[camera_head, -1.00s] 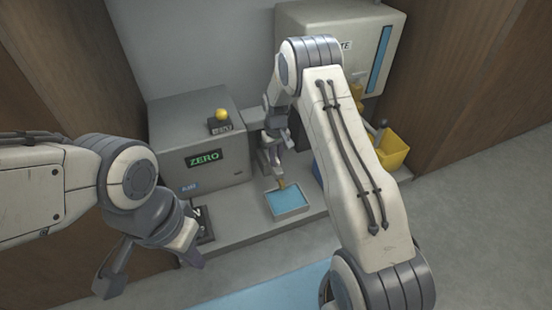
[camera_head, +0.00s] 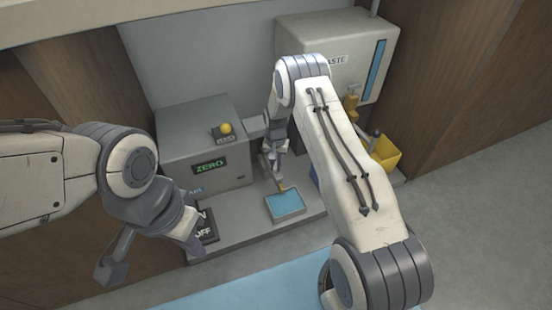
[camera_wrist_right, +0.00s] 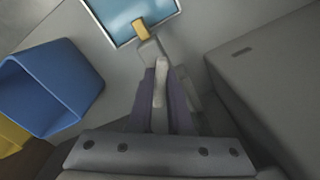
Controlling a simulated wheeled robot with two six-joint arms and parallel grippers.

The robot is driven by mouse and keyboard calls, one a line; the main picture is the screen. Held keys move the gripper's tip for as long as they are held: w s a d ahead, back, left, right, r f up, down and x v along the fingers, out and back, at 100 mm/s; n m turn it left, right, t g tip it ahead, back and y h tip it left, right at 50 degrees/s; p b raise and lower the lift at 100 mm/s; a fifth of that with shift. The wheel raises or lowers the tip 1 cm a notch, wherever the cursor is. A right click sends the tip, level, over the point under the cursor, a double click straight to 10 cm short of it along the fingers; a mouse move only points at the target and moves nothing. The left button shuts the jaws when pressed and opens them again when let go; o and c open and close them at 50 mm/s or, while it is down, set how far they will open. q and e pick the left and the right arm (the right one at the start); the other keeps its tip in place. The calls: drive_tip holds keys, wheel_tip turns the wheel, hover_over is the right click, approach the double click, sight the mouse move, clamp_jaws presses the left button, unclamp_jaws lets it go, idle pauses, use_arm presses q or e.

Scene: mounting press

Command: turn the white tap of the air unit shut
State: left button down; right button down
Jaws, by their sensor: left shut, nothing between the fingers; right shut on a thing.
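A dark plate lettered OFF (camera_head: 204,233) lies on the bench in front of the grey box with the ZERO display (camera_head: 208,167). I cannot make out the white tap; my left gripper may hide it. My left gripper (camera_head: 191,244) is shut and empty, with its tip over the plate's left edge; contact cannot be told. My right gripper (camera_wrist_right: 161,92) is shut on the white handle (camera_wrist_right: 160,75) of a tool. The tool's yellow tip (camera_wrist_right: 140,27) is at the edge of the blue-filled tray (camera_head: 271,211). The tip also shows in the head view (camera_head: 282,188).
A yellow button (camera_head: 226,128) tops the grey box. A WASTE cabinet (camera_head: 322,80) hangs at the back. A blue bin (camera_wrist_right: 60,85) and a yellow bin (camera_head: 386,153) stand right of the tray. Wood panels close both sides.

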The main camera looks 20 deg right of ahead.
drive_tip(key=m+p, duration=0.2)
drive_tip(key=shift+r+m, duration=0.2)
drive_tip(key=shift+m, duration=0.2)
drive_tip(key=m+p, duration=0.1)
drive_tip(key=m, duration=0.1)
drive_tip(key=shift+m, duration=0.4)
drive_tip(key=shift+f+m+p, duration=0.1)
drive_tip(key=shift+m+p, duration=0.55)
drive_tip(key=shift+m, duration=0.55)
drive_tip(key=shift+m+p, duration=0.4)
drive_tip(key=shift+m, duration=1.1)
drive_tip(key=c, duration=0.8)
unclamp_jaws()
drive_tip(key=shift+c, duration=0.2)
